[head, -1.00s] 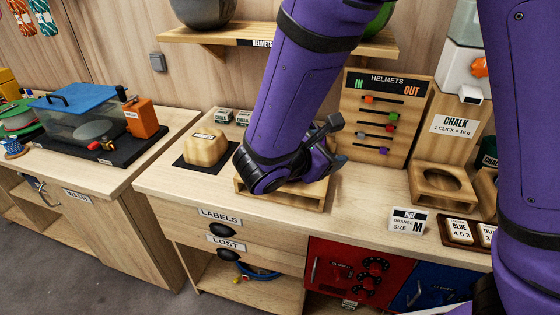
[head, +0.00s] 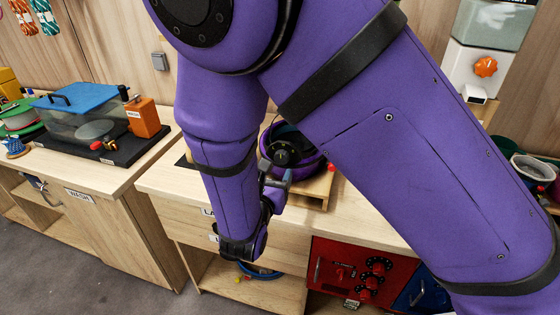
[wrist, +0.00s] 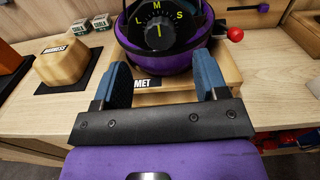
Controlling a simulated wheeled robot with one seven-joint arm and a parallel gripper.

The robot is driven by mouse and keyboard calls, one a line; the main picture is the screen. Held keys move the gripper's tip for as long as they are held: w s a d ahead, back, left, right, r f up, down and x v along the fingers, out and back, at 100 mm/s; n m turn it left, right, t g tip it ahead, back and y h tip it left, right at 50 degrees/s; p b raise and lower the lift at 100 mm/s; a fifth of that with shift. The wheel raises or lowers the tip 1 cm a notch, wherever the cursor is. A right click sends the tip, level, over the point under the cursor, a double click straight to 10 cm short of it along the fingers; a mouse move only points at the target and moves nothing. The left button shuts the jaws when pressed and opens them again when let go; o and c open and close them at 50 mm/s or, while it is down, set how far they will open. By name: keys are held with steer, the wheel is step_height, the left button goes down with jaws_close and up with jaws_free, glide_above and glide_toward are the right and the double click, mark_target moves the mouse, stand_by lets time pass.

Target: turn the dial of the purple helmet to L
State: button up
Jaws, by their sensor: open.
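The purple helmet (wrist: 180,60) sits on a wooden stand (wrist: 228,66) on the counter, with its black dial (wrist: 159,32) facing my wrist camera. Yellow letters show L at the left, M at the top and S at the right. A yellow mark shows on the knob; I cannot tell surely which letter it points to. My gripper (wrist: 162,78) is open and empty, its blue fingers apart in front of and below the dial, not touching it. In the head view the helmet (head: 308,154) is partly hidden by my arm, and my gripper (head: 274,184) is in front of it.
A wooden block (wrist: 62,62) on a black mat stands left of the helmet, with small boxes (wrist: 90,24) behind it. A red ball-ended part (wrist: 235,34) is right of the helmet. Bare counter (wrist: 25,105) lies at the left front.

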mark_target(281, 159)
steer(key=shift+x, duration=3.05)
steer(key=c, duration=0.9)
